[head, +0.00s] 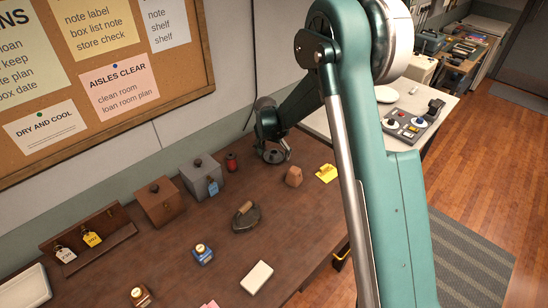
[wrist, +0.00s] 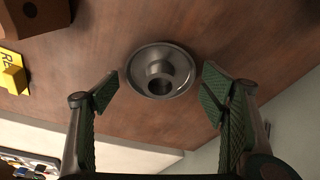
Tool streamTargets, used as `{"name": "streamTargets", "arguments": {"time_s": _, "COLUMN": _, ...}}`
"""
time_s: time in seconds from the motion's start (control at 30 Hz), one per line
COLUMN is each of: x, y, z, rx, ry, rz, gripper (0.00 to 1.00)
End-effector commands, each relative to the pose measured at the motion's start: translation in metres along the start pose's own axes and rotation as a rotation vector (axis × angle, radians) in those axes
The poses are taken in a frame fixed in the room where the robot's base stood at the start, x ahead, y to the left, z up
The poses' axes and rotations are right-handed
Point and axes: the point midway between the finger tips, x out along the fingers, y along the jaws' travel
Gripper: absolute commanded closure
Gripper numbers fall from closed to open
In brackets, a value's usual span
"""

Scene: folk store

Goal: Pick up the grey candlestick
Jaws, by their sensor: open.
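The grey candlestick (wrist: 158,68) is seen from above in the wrist view, with a round dish-like base and a hollow socket in its middle. It stands on the brown wooden table, near the table's edge. My gripper (wrist: 160,92) is open, with one green-padded finger at each side of the candlestick in the picture and visible gaps between. In the head view my gripper (head: 272,148) is low over the far part of the table, and the candlestick (head: 273,156) shows only partly beneath it. The exact height of the fingers above the base cannot be told.
A red spool (head: 231,162) and a grey box (head: 201,178) stand to the left. An old iron (head: 246,217) sits nearer. A white table (head: 404,100) stands beyond.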

Motion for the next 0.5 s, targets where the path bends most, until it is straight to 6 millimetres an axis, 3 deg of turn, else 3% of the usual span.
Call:
{"name": "streamTargets", "arguments": {"time_s": 0.07, "x": 0.0000, "y": 0.0000, "z": 0.0000, "rx": 0.000, "ry": 0.000, "rz": 0.000, "gripper": 0.28}}
{"name": "streamTargets", "arguments": {"time_s": 0.3, "x": -0.0001, "y": 0.0000, "z": 0.0000, "rx": 0.000, "ry": 0.000, "rz": 0.000, "gripper": 0.58}}
{"name": "streamTargets", "arguments": {"time_s": 0.5, "x": -0.0002, "y": 0.0001, "z": 0.0000, "rx": 0.000, "ry": 0.000, "rz": 0.000, "gripper": 0.59}}
